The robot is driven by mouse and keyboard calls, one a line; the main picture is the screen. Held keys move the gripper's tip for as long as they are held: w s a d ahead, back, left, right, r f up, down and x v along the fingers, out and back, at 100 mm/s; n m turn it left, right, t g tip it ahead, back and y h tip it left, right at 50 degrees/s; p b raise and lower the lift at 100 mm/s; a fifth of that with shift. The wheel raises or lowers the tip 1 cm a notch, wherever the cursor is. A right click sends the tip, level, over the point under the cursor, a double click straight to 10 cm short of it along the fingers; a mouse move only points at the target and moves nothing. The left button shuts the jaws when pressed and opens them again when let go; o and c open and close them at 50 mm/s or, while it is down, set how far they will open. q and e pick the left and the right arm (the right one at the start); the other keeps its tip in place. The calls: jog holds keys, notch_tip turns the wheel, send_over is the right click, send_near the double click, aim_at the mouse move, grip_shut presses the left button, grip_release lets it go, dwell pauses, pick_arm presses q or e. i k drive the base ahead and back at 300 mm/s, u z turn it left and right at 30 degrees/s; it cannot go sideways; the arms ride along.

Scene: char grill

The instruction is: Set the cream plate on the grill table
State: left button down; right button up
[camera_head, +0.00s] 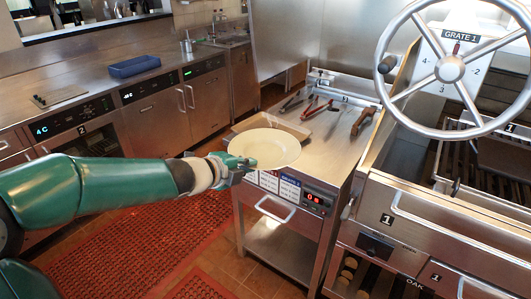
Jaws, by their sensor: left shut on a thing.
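The cream plate (266,149) is a round, pale dish over the front left part of the grill table (324,158). My left gripper (243,165) is shut on the plate's near left rim. The plate looks roughly level; I cannot tell whether it touches the table top. A brown tray (262,121) lies behind the plate and is partly covered by it. My right gripper is not in view.
Tongs (320,108) and a dark-handled tool (363,121) lie at the table's back. The grill with a large handwheel (449,69) stands at the right. A blue tray (134,66) sits on the left counter. Red mats (130,238) cover the floor.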

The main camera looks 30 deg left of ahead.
aim_at(326, 157)
jog(key=z, duration=0.85)
jog(key=i, duration=0.7)
jog(key=u, duration=0.95)
jog(key=i, duration=0.5)
jog(key=z, duration=0.1)
